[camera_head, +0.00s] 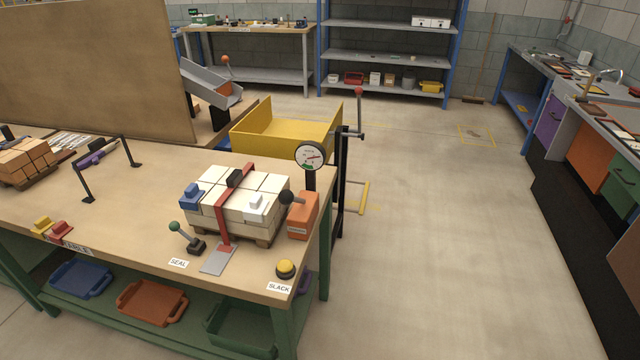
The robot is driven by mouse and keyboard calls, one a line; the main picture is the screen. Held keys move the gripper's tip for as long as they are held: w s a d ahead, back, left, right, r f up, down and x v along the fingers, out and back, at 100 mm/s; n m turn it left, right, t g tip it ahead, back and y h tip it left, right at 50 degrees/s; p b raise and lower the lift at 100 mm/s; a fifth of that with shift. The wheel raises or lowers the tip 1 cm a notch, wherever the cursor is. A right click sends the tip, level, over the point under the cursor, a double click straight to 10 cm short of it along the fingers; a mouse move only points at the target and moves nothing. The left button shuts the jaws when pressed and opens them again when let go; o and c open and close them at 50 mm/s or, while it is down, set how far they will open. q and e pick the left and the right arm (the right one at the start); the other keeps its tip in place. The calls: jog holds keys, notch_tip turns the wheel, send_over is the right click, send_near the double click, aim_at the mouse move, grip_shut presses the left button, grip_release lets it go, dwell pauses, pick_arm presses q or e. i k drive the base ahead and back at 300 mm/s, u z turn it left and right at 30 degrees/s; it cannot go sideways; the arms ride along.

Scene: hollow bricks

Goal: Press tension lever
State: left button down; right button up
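An orange box (303,216) stands at the right end of the wooden bench, with a black-knobbed lever (287,198) at its upper left. Its small label is too small to read, so I cannot confirm it is the tension lever. A round dial gauge (310,156) stands on a post behind it. A green-knobbed lever (186,236) stands by the "SEAL" label. A yellow button (286,268) sits by the "SLACK" label. A red strap (222,218) runs over the white bricks (238,188) on a wooden pallet. Neither of my grippers is in view.
A red-knobbed lever (358,108) rises on a dark stand past the bench's right end. A yellow bin (285,136) stands behind the bench. A blue block (190,197) sits at the stack's left corner. The floor to the right is clear.

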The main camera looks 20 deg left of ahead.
aim_at(285, 197)
jog(key=k, duration=0.5)
jog(key=z, duration=1.1)
jog(key=i, duration=1.05)
jog(key=u, duration=2.05)
